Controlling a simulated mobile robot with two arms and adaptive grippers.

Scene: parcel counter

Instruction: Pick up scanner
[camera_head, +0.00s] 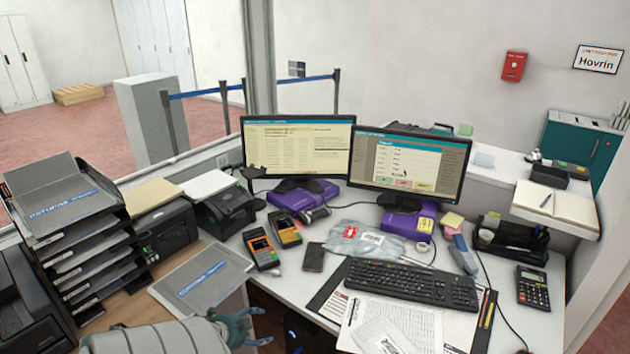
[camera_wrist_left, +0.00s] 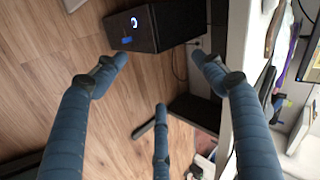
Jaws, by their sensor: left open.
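My left gripper (camera_head: 240,328) is low at the counter's front edge, left of the keyboard and well apart from this device. In the left wrist view its blue-grey fingers (camera_wrist_left: 160,72) are spread and empty, with wooden floor behind them. My right gripper is not in view.
A calculator (camera_head: 532,288) lies to the device's right. Two monitors (camera_head: 409,165) stand behind. A black computer case (camera_wrist_left: 158,27) stands on the floor.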

